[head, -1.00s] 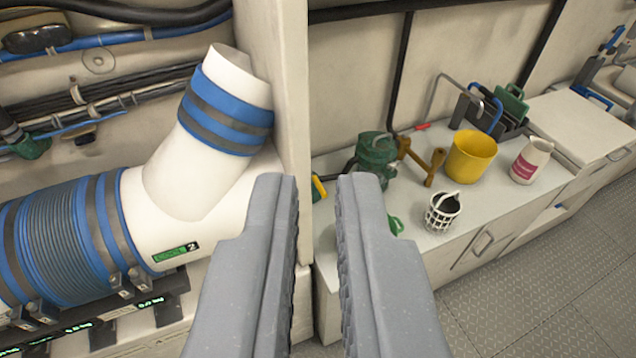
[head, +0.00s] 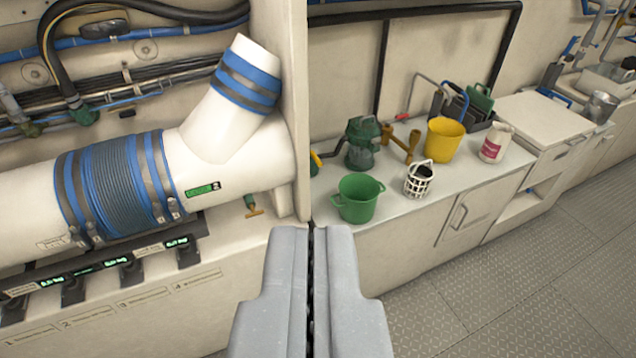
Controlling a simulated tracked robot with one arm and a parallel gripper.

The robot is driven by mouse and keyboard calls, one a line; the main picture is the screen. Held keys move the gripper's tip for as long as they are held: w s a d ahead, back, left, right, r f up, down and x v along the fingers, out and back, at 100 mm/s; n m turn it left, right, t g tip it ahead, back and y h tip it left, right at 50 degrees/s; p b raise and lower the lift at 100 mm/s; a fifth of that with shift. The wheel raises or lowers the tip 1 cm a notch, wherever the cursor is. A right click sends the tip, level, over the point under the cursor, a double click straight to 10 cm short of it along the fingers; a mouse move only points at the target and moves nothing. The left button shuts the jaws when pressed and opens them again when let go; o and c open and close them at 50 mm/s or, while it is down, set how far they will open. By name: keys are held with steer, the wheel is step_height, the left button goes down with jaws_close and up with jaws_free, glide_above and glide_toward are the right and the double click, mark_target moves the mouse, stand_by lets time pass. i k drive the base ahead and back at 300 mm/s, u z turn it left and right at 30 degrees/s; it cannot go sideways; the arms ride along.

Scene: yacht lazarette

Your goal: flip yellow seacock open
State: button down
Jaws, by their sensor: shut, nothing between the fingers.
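My gripper (head: 312,235) is shut and empty at the bottom middle of the head view, in front of the edge between the pipe bay and the counter. A small green fitting with a yellow-brown T-shaped handle (head: 253,207) hangs below the big white pipe, left of my fingertips. A yellow lever end (head: 316,159) sticks out past the partition beside a green pump-like body (head: 362,143); the partition hides part of it. I cannot tell which of these is the yellow seacock. Neither touches my gripper.
The white pipe (head: 268,165) with blue bands and the partition (head: 294,60) stand at left. On the counter (head: 400,222) are a green bucket (head: 358,205), white basket (head: 418,185), yellow bucket (head: 444,143) and white jug (head: 495,145). The floor (head: 520,285) at right is clear.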

mark_target(314, 156)
steer(key=k, duration=0.45)
steer(key=z, duration=0.5)
steer(key=i, duration=1)
steer(key=z, duration=0.3)
steer(key=i, duration=1.5)
steer(key=u, duration=0.8)
steer(key=i, duration=0.45)
steer(key=u, duration=0.25)
